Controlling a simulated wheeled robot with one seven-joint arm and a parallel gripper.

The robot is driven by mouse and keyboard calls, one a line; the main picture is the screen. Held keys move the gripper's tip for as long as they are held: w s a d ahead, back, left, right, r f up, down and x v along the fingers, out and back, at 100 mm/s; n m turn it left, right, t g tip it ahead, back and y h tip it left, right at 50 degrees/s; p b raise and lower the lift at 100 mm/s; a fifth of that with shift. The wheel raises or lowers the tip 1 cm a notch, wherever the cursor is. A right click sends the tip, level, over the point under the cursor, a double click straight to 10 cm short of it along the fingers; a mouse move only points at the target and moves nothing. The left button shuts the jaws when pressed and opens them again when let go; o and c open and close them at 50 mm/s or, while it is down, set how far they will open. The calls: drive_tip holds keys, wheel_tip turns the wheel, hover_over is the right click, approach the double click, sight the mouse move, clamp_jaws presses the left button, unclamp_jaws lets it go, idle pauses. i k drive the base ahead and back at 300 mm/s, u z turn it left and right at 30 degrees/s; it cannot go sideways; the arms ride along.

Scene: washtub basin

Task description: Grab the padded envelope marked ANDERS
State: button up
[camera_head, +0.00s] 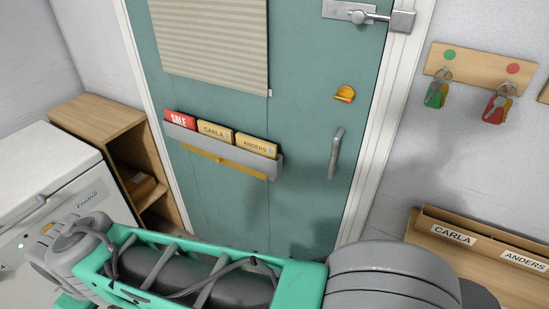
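The tan padded envelope marked ANDERS (256,146) stands upright in a grey rack (236,154) on the teal door. It is at the right end of the rack, and its lower part is hidden behind the rack's front. A similar tan envelope marked CARLA (215,131) stands beside it, and a red item marked SALE (179,121) is at the left end. My green and grey arm crosses the bottom of the view, below and in front of the rack. My gripper's fingers do not show, and nothing is seen touching the envelope.
The door (300,110) has a handle (336,153), a brass fitting (344,93) and a top latch. A wooden holder (470,262) labelled CARLA and ANDERS is at lower right. A white appliance (60,165) and wooden shelf (97,115) stand left. Keys hang upper right.

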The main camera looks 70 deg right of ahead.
sight(262, 148)
drive_tip(key=k, duration=0.4)
drive_tip(key=z, duration=1)
drive_tip(key=i, duration=0.5)
drive_tip(key=u, duration=0.05)
